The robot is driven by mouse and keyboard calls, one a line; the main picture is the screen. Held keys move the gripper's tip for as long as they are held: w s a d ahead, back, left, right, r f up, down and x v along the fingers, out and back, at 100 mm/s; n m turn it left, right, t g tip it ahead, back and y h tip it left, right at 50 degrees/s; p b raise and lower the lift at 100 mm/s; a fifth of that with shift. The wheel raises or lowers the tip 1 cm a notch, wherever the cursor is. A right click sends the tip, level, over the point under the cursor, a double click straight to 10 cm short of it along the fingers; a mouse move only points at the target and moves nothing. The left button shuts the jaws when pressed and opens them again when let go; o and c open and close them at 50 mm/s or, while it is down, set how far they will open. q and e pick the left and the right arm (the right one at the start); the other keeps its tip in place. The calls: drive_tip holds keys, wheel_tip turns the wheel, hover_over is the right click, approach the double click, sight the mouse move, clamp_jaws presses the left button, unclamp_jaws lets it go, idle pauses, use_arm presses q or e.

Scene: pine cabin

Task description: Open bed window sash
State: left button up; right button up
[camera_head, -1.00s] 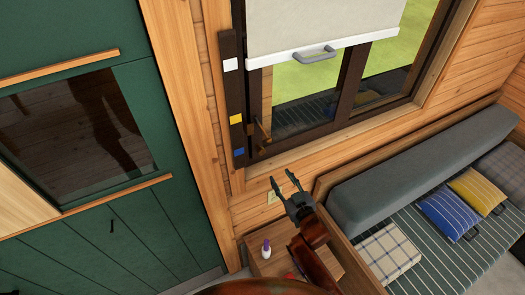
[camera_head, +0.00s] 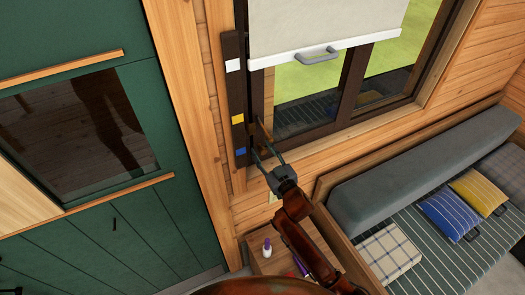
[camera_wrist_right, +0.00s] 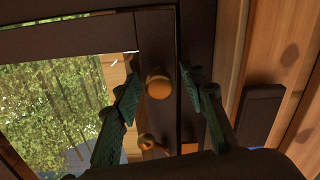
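The bed window sash (camera_head: 350,85) has a dark brown frame and glass, and it looks shut. A pale blind covers its upper part. A brass handle shows at the lower left of the frame; in the right wrist view its round knob (camera_wrist_right: 158,84) lies between my fingertips, with a second brass piece (camera_wrist_right: 148,143) below. My right gripper (camera_head: 264,147) is open at the handle, fingers on either side, also seen in the right wrist view (camera_wrist_right: 162,80). Gaps show beside the knob. My left gripper is not clearly in view.
The blind (camera_head: 320,25) has a grey pull handle (camera_head: 317,54). A dark strip with white, yellow and blue squares (camera_head: 236,120) stands left of the window. A cushioned bench (camera_head: 400,175) is at right, a small wooden table (camera_head: 258,260) below, a green cabinet (camera_head: 80,130) at left.

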drive_tip(key=shift+c, duration=0.6)
clamp_jaws()
